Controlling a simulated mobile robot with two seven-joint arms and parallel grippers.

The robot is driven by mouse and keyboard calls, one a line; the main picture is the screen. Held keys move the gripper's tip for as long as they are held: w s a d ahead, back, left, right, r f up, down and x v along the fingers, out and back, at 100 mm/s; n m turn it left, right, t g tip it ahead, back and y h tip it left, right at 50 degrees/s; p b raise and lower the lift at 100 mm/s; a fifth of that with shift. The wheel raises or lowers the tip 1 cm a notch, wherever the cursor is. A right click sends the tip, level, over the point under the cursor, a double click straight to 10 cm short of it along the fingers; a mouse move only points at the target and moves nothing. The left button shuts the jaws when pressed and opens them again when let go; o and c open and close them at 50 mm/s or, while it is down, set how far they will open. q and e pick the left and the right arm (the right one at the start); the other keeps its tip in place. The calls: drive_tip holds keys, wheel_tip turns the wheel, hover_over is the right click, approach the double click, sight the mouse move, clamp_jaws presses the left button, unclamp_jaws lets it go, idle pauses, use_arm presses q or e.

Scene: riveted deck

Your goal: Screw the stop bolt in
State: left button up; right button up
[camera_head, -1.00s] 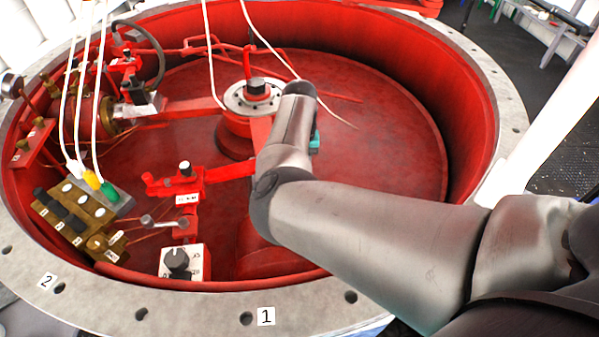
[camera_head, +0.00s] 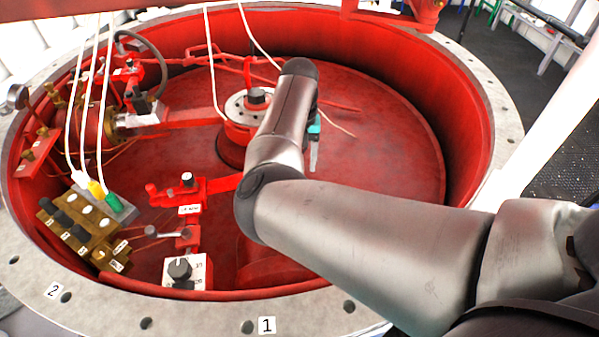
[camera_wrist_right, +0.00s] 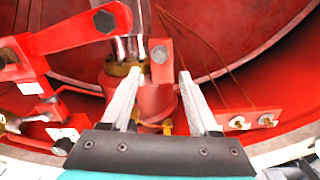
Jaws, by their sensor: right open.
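My right gripper (camera_wrist_right: 160,73) is open in the right wrist view, its two pale fingers apart with nothing held between them. A larger dark hex head (camera_wrist_right: 104,20) sits on a red arm (camera_wrist_right: 65,37) at the upper left. I cannot tell which of these is the stop bolt. In the head view the right gripper (camera_head: 314,150) is mostly hidden behind my forearm; only a teal part and a pale finger show. My left gripper is not in view.
The red round pit has a grey riveted rim (camera_head: 205,325). A valve block (camera_head: 80,230) with several cables stands at the left. A knob box (camera_head: 187,270) and a red lever (camera_head: 190,190) are near the front. The pit's right floor is clear.

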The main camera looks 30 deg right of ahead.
wheel_tip(320, 180, up, 8)
drive_tip(key=p, duration=0.1)
